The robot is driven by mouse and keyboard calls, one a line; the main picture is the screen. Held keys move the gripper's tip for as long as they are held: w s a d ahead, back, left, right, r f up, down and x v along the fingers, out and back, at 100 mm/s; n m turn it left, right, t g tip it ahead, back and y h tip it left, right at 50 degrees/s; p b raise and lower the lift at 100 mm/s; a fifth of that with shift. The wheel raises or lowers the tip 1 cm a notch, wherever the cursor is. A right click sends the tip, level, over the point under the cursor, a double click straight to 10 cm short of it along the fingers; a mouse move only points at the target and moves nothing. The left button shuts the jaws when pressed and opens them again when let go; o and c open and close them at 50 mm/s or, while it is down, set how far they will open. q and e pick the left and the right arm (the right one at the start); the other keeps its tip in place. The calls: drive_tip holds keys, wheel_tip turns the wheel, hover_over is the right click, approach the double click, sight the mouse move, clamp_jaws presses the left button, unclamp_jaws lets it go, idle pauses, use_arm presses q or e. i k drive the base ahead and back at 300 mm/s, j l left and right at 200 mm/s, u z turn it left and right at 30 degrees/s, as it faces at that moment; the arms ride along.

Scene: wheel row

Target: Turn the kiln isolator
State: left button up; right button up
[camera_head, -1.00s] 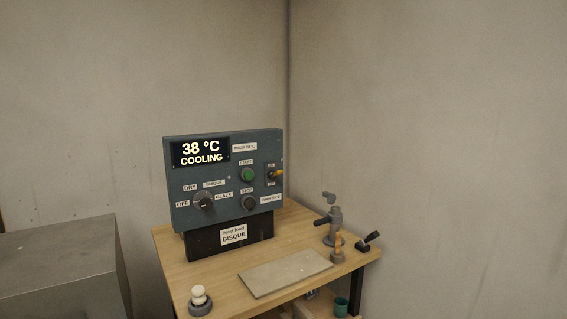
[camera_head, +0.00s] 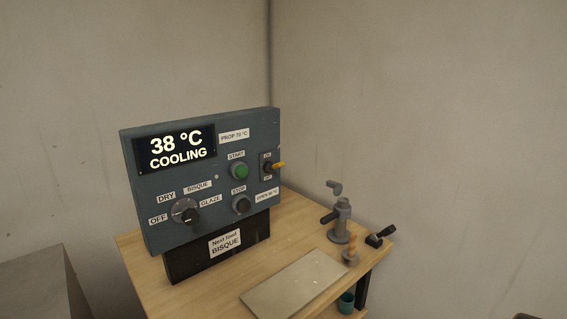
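The control panel (camera_head: 203,180) is a blue-grey box standing on the wooden table. Its display (camera_head: 177,146) reads 38 °C COOLING. A switch with a yellow handle (camera_head: 278,166), which looks like the isolator, sits at the panel's right edge. Small labels stand above and below it, seemingly ON and OFF. The handle points sideways to the right. A green START button (camera_head: 240,171), a dark STOP button (camera_head: 241,205) and a round selector knob (camera_head: 185,212) are on the same face. Neither of my grippers is clearly in view.
A black stand with a "Next load BISQUE" card (camera_head: 225,242) is under the panel. A flat grey slab (camera_head: 295,284) lies on the wooden table (camera_head: 285,215). A grey metal fixture (camera_head: 340,220) and a black-handled lever (camera_head: 380,236) stand at the right edge. A grey block (camera_head: 40,285) is lower left.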

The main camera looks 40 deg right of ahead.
sight(276, 165)
drive_tip(key=i+z, duration=0.15)
drive_tip(key=z, duration=0.3)
drive_tip(key=i+z, duration=0.15)
drive_tip(key=z, duration=0.25)
drive_tip(key=i+j+z, duration=0.1)
drive_tip(key=z, duration=0.35)
